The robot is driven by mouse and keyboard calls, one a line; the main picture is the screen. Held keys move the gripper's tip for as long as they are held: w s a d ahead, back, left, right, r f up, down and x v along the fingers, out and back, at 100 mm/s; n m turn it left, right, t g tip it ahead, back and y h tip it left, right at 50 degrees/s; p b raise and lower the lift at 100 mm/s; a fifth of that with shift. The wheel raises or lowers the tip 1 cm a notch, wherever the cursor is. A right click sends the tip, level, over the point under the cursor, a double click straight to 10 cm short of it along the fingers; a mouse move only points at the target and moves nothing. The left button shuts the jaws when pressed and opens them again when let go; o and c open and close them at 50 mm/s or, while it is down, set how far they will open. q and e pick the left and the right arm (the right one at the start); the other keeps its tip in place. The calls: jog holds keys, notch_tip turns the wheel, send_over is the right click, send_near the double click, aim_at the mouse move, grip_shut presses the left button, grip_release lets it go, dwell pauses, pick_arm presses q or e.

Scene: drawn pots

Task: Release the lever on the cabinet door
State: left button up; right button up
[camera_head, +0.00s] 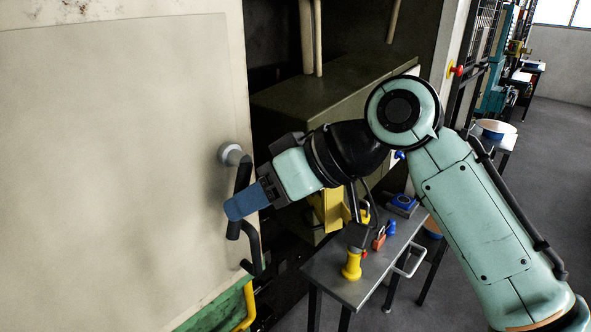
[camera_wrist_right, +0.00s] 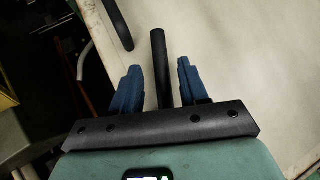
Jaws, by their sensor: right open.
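The cream cabinet door (camera_head: 120,170) fills the left of the head view. Its black lever (camera_head: 243,177) hangs from a round grey pivot (camera_head: 232,153) near the door's right edge. My right gripper (camera_head: 236,208) is at the lower part of the lever, and its blue fingers cover some of it. In the right wrist view the lever (camera_wrist_right: 158,45) runs between the two fingers (camera_wrist_right: 159,68), which are open with gaps visible on both sides. My left gripper is not in view.
A bent black handle (camera_head: 254,250) sits just below the lever, and it also shows in the wrist view (camera_wrist_right: 118,22). A grey table (camera_head: 335,278) with a yellow item (camera_head: 351,266) and several tools stands right of the door. Open floor (camera_head: 545,185) lies at the far right.

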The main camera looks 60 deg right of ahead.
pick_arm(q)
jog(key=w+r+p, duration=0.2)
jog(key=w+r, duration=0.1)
pick_arm(e)
jog(key=v, duration=1)
jog(key=shift+d+f, duration=0.1)
